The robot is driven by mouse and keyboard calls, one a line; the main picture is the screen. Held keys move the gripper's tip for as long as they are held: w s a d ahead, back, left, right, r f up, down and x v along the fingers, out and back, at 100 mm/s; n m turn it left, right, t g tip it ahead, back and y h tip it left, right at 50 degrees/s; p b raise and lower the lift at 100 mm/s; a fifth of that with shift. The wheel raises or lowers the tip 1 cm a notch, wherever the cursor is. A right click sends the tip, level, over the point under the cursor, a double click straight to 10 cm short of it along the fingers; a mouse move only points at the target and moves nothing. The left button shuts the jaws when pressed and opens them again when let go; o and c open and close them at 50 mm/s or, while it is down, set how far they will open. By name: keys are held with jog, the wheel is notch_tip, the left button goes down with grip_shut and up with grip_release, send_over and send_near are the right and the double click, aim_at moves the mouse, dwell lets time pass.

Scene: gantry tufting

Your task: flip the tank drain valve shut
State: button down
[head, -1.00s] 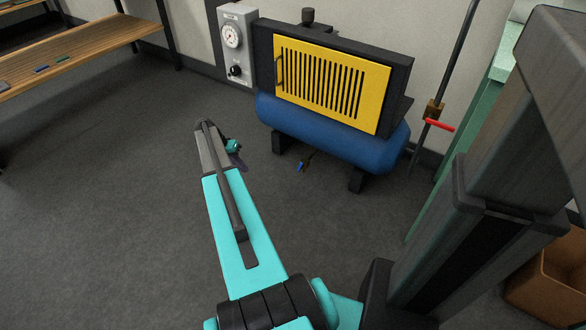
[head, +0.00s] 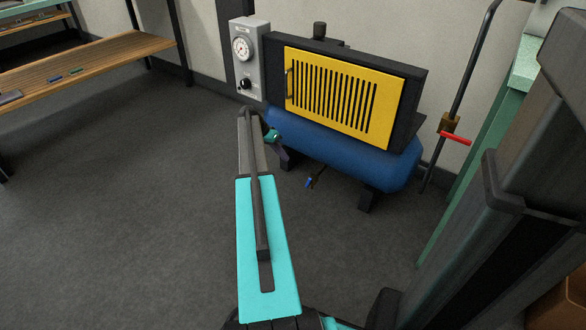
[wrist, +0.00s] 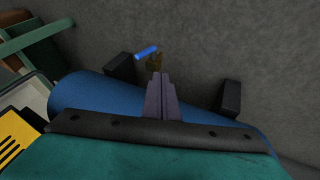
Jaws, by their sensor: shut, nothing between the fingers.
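The tank drain valve (head: 309,183) has a small blue lever and a brass body, and sits low beneath the blue tank (head: 345,152). In the wrist view its blue lever (wrist: 146,52) points left from the brass body (wrist: 154,62). My gripper (head: 290,160) is shut and empty, at the near left side of the tank, a little left of and above the valve in the head view. In the wrist view my gripper's fingertips (wrist: 159,76) lie just below the brass body in the picture. I cannot tell whether they touch it.
The tank has dark feet (head: 367,200). Above it stands a yellow slatted panel (head: 340,98) in a dark housing. A grey gauge box (head: 245,60) is on the left. A pipe with a red-handled valve (head: 455,138) rises at right. The floor at left is clear.

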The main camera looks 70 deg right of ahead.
jog(key=b, duration=0.4)
send_near(310, 181)
jog(key=w+d+f, duration=0.3)
jog(key=d+f, duration=0.1)
jog(key=f, duration=0.1)
jog(key=shift+s+a+f+b, duration=0.2)
jog(key=shift+s+b, duration=0.1)
jog(key=shift+s, duration=0.3)
jog(key=shift+s+a+f+b, duration=0.15)
jog(key=shift+s+a+b, duration=0.15)
jog(key=shift+s, duration=0.3)
jog(key=shift+s+a+f+b, duration=0.2)
jog(key=shift+s+b, duration=0.1)
jog(key=shift+s, duration=0.3)
jog(key=shift+d, duration=0.1)
jog(key=shift+w, duration=0.2)
jog(key=shift+r, duration=0.1)
